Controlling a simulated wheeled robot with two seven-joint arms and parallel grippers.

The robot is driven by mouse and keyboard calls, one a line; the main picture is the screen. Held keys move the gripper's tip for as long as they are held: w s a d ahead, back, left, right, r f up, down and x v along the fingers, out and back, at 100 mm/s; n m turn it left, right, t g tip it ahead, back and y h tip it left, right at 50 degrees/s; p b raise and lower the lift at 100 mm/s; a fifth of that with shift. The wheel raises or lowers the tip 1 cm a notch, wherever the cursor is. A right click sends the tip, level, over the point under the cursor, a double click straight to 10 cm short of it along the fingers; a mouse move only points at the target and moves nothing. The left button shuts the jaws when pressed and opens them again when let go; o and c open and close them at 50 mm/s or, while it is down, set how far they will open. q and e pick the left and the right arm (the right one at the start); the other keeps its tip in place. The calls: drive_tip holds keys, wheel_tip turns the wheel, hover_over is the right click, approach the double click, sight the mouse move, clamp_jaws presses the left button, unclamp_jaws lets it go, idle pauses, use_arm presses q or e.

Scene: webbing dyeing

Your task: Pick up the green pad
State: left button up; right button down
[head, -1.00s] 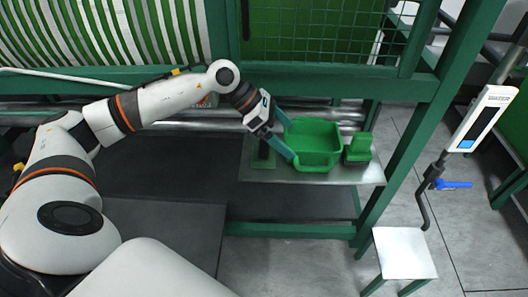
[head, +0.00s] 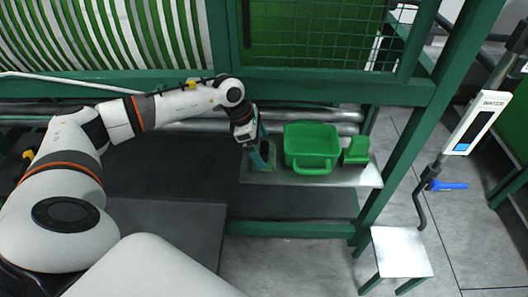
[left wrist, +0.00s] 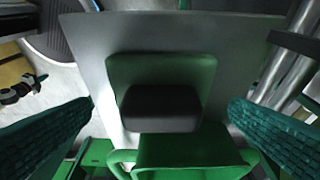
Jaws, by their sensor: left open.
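The green pad (left wrist: 118,68) is a flat green square lying on the metal shelf, with a dark block (left wrist: 160,108) on its middle. In the head view the pad (head: 259,167) is at the shelf's left end, partly hidden by my left gripper (head: 262,157). In the left wrist view my left gripper (left wrist: 160,120) is open, its two teal fingers wide apart on either side of the dark block. Nothing is between the fingertips in its hold; the exact height above the pad is hard to tell. My right gripper is not in view.
A green bin (head: 312,142) with a front handle stands just right of the pad, and a small green object (head: 357,150) stands right of it. Metal pipes run behind the shelf (head: 340,176). A green frame post stands at the right.

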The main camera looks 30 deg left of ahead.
use_arm(q)
drive_tip(key=shift+x, duration=1.35)
drive_tip(key=shift+r, duration=0.1)
drive_tip(key=c, duration=0.8)
drive_tip(key=shift+c, duration=0.2)
drive_tip(key=shift+w+r, duration=0.1)
drive_tip(key=shift+r, duration=0.55)
wheel_tip(320, 180, up, 2)
drive_tip(key=shift+d+r+b, duration=0.1)
drive_tip(key=shift+b, duration=0.6)
drive_tip(key=s+d+b, duration=0.2)
drive_tip(key=s+d, duration=0.2)
drive_tip(key=s, duration=0.3)
drive_tip(key=s+d+b, duration=0.2)
drive_tip(key=s+d, duration=0.3)
drive_tip(key=s, duration=0.3)
drive_tip(key=shift+s+d, duration=0.15)
drive_tip(key=shift+s, duration=0.05)
